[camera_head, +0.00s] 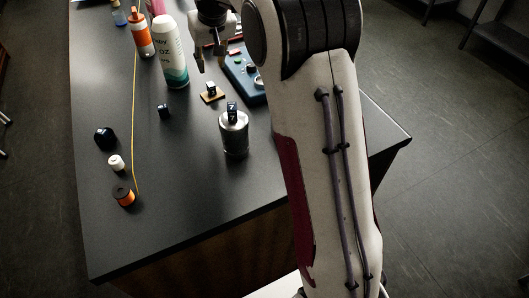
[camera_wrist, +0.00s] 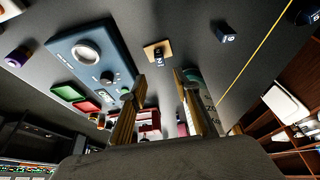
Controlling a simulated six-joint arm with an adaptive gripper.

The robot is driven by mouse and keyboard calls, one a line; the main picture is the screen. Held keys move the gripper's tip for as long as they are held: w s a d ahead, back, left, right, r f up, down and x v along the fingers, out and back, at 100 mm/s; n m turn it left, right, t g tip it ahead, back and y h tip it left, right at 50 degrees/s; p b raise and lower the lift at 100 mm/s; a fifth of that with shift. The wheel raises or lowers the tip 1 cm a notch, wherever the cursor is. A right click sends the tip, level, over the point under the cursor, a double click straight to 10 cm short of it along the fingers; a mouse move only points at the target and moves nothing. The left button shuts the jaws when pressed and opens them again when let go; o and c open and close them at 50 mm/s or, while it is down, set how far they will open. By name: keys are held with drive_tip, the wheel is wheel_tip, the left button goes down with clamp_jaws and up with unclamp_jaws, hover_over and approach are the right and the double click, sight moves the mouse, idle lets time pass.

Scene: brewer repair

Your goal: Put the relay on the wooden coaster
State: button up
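The wooden coaster (camera_head: 208,99) lies on the dark table, left of the blue panel. A small dark block with a pale mark (camera_head: 211,87) sits on it; this pair also shows in the wrist view, coaster (camera_wrist: 147,51) and block (camera_wrist: 159,60). Which block is the relay I cannot tell for sure. My gripper (camera_head: 212,66) is open and empty above the table, behind the coaster in the head view. Its two fingers (camera_wrist: 160,76) stand apart in the wrist view.
The blue panel (camera_wrist: 64,50) with a round knob is close to the coaster. The grey can (camera_head: 235,139) stands in front. A white-and-teal spray can (camera_head: 170,50) and orange bottle (camera_head: 142,38) stand behind. A dark knob, white piece and orange spool lie at left.

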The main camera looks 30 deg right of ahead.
drive_tip(key=s+a+r, duration=0.1)
drive_tip(key=s+r, duration=0.2)
drive_tip(key=s, duration=0.3)
drive_tip(key=s+r, duration=0.2)
drive_tip(key=s, duration=0.5)
drive_tip(key=s+a+r, duration=0.1)
drive_tip(key=s+r, duration=0.2)
drive_tip(key=s, duration=0.4)
drive_tip(key=shift+a+r, duration=0.3)
drive_tip(key=s+f, duration=0.2)
drive_tip(key=s, duration=0.9)
drive_tip(key=s+a+f+t, duration=0.1)
drive_tip(key=s+f, duration=0.2)
drive_tip(key=s, duration=0.8)
drive_tip(key=shift+s+a+f, duration=0.15)
drive_tip(key=shift+s+f, duration=0.1)
drive_tip(key=shift+f, duration=0.05)
